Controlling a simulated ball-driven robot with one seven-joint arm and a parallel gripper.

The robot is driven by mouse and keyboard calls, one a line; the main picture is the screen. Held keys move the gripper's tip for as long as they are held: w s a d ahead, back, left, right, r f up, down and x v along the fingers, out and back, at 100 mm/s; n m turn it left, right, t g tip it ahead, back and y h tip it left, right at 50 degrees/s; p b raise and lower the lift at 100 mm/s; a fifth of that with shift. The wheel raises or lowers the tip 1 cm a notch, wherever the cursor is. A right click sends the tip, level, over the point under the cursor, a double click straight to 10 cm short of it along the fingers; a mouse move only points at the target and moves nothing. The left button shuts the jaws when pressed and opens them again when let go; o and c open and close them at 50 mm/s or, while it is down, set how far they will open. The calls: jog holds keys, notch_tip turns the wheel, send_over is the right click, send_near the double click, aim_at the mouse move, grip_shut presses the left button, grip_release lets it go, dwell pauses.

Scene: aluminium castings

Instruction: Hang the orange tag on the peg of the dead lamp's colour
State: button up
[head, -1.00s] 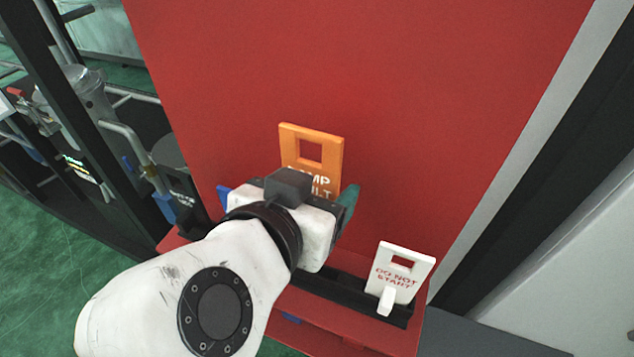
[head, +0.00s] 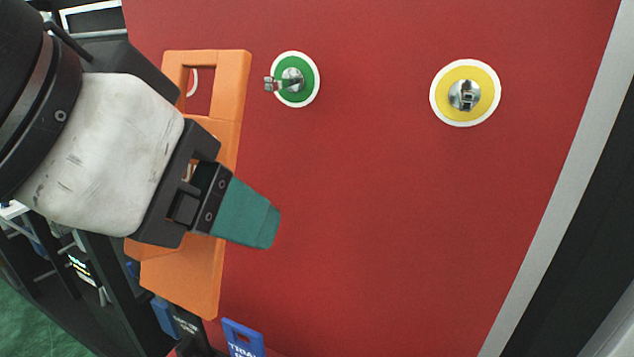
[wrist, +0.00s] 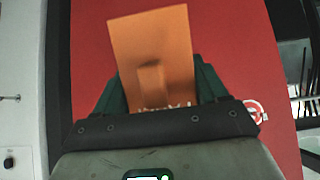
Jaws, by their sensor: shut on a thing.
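The orange tag (head: 228,88), with a square hole near its top, is held in my gripper (head: 205,220) at the left of the head view. One teal finger shows; the other is mostly hidden. In the wrist view the tag (wrist: 155,45) sits between both teal fingers. On the red panel are a metal peg on a green disc (head: 309,80), just right of the tag's top, and a peg on a yellow disc (head: 484,84) further right. A white ring (head: 194,80) shows partly through the tag's hole; a white ring (wrist: 264,108) also shows in the wrist view. No lamp is visible.
The red panel (head: 400,220) is clear below the yellow peg. A blue tag (head: 242,339) stands at the bottom, with a dark tag (head: 187,322) left of it. Dark framework stands at lower left. A grey edge bounds the panel at right.

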jog(key=shift+w+d+f+b, duration=0.3)
jog(key=shift+w+d, duration=0.2)
jog(key=shift+w, duration=0.9)
jog(key=shift+w+d+f+b, duration=0.15)
jog(key=shift+w+d+b, duration=0.3)
jog(key=shift+w, duration=1)
jog(key=shift+w+d+f+b, duration=0.25)
jog(key=shift+w+d, duration=0.3)
jog(key=shift+w, duration=0.85)
jog(key=shift+f, duration=0.1)
jog(key=o, duration=1.1)
